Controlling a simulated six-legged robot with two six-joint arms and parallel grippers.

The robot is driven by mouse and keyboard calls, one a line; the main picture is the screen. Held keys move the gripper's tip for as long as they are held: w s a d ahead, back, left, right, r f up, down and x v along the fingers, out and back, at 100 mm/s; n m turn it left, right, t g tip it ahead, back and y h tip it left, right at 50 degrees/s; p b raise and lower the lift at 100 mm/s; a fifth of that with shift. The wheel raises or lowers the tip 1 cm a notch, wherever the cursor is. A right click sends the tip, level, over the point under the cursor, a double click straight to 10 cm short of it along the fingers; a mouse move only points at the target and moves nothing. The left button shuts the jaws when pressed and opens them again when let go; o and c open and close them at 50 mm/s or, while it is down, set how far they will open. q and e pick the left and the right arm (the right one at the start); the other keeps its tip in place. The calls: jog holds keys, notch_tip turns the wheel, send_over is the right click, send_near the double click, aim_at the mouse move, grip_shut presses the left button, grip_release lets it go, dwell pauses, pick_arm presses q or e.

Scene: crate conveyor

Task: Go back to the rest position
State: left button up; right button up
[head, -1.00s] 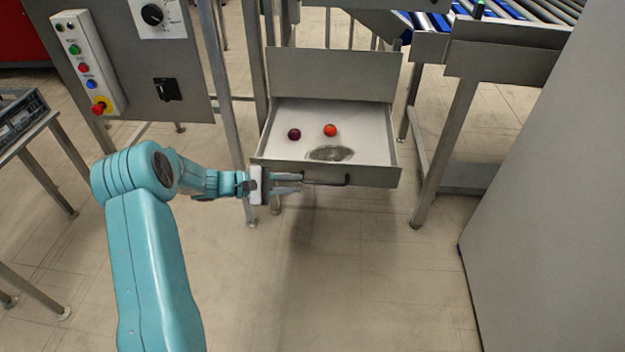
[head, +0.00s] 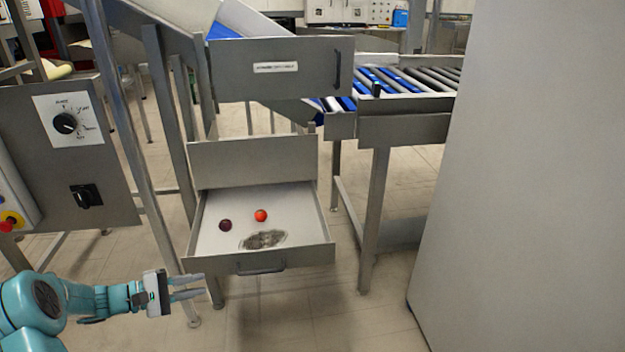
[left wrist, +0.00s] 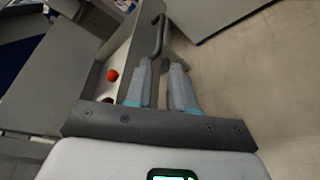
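My left gripper (head: 188,287) is at the lower left of the head view, left of the open drawer (head: 290,262) and apart from its handle (head: 262,268). Its two fingers are spread with nothing between them. In the left wrist view the open fingers (left wrist: 162,88) point toward the drawer handle (left wrist: 158,36), which lies beyond their tips. The drawer holds a red ball (head: 261,215), a dark purple ball (head: 225,225) and a grey patch near its front. My right gripper is not in view.
A control panel with a dial (head: 65,123) and a switch stands at the left. A conveyor (head: 400,82) with rollers is behind the drawer to the right. A large grey panel (head: 530,180) fills the right side. Bare floor lies in front of the drawer.

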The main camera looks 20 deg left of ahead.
pick_arm(q)
jog(key=s+d+f+m+g, duration=0.1)
jog(key=s+d+f+g, duration=0.1)
jog(key=d+f+g, duration=0.4)
jog(key=s+d+f+m+g, duration=0.1)
jog(key=s+d+f+g, duration=0.1)
jog(key=d+f, duration=0.75)
jog(key=s+d+f+m+g+y, duration=0.25)
jog(key=s+d+m, duration=0.35)
jog(key=d, duration=0.3)
jog(key=s+d+f+m+g+y, duration=0.2)
jog(key=s+d+f+m+y, duration=0.15)
jog(key=s+d+m, duration=0.45)
notch_tip(320, 180, up, 21)
jog(key=w+d+n+p, duration=0.1)
jog(key=d+p, duration=0.1)
jog(key=p, duration=1.9)
jog(key=shift+r+t+p, duration=0.15)
jog(key=shift+t+p, duration=0.25)
jog(key=shift+t, duration=0.05)
jog(key=shift+w, duration=0.1)
jog(key=shift+n, duration=0.3)
